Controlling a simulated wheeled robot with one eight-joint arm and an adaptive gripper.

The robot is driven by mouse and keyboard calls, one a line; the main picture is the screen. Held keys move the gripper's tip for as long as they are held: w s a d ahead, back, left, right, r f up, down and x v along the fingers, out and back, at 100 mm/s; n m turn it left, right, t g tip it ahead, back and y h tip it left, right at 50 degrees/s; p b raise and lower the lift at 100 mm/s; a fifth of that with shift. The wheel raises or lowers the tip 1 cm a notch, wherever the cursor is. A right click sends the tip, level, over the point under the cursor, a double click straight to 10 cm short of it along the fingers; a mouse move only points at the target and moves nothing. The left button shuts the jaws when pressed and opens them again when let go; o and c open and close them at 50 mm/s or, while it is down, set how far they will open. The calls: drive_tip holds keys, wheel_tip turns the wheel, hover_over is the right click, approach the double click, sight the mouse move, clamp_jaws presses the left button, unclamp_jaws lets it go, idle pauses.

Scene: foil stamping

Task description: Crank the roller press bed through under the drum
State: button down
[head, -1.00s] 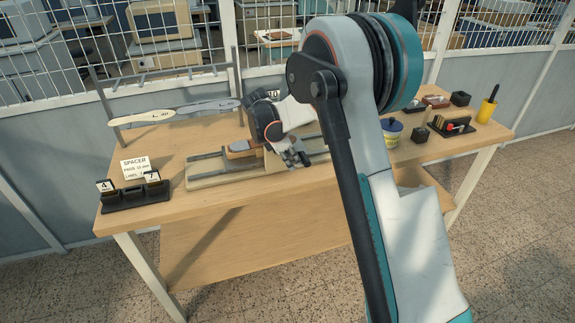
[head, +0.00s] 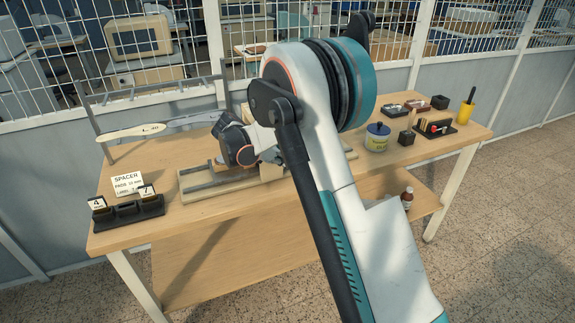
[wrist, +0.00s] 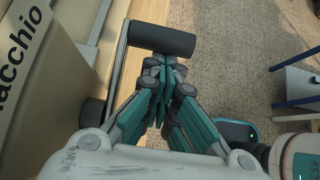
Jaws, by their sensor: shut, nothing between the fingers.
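The roller press stands on the wooden bench, and its pale base with rails (head: 205,188) shows in the head view. My arm hides most of the drum and frame. In the wrist view the cream press side (wrist: 35,85) with dark lettering is at the left. The crank arm (wrist: 121,58) rises from a dark hub (wrist: 93,111) to a dark cylindrical handle (wrist: 165,40). My gripper (wrist: 163,68) is shut and empty, with its fingertips just below the handle in the picture. I cannot tell whether they touch it. In the head view the fingers are hidden.
A label stand (head: 127,210) and a spacer card (head: 128,183) are at the bench's left front. A rack (head: 160,96) stands behind. A blue-lidded jar (head: 377,137), small blocks and a yellow cup (head: 465,112) are at the right. A brown bottle (head: 407,198) is on the lower shelf.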

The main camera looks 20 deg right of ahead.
drive_tip(key=shift+d+r+h, duration=0.1)
drive_tip(key=shift+r+h, duration=0.15)
drive_tip(key=shift+h, duration=0.15)
idle(0.6)
idle(0.9)
